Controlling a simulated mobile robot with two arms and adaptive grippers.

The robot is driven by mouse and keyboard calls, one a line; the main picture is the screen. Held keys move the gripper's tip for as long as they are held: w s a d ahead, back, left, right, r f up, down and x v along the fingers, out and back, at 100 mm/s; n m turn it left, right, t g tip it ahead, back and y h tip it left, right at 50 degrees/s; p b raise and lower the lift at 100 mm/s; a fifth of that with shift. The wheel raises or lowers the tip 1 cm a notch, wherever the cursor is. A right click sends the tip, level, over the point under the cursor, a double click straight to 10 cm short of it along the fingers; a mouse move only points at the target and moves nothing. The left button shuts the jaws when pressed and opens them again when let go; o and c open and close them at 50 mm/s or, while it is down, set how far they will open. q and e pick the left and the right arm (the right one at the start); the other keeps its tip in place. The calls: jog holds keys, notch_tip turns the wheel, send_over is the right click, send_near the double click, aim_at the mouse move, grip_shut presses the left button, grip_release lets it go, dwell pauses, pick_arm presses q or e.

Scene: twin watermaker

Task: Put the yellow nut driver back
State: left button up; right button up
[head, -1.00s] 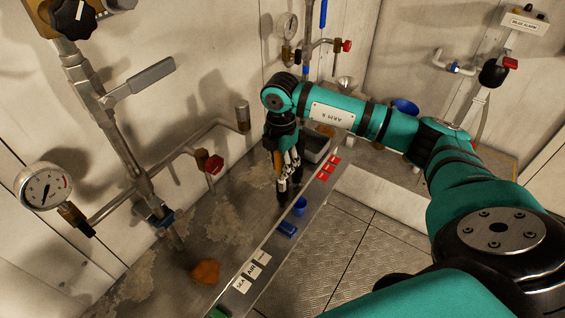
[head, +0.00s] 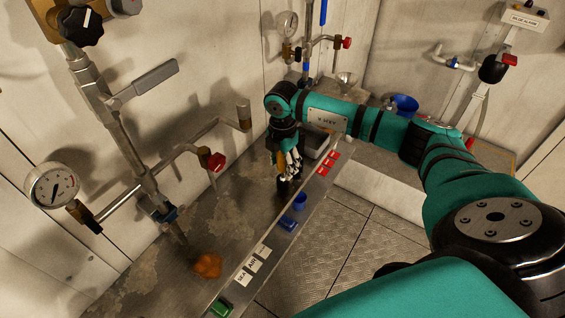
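My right gripper (head: 287,184) points down over the metal ledge (head: 235,210), at the end of the teal arm reaching in from the right. A narrow yellow-orange piece (head: 280,160) shows right at its silver fingers; it may be the yellow nut driver's handle, mostly hidden. The dark fingertips are small and partly in shadow, so I cannot tell whether they are closed on it or touch the ledge. My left gripper is out of view.
A small grey tray (head: 316,146) lies behind the gripper. Pipes with a red-handled valve (head: 215,161) stand at left.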

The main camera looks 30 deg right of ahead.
notch_tip(320, 180, up, 11)
jog(key=b, duration=0.2)
jog(key=shift+b, duration=0.4)
jog(key=shift+r, duration=0.55)
dwell(0.8)
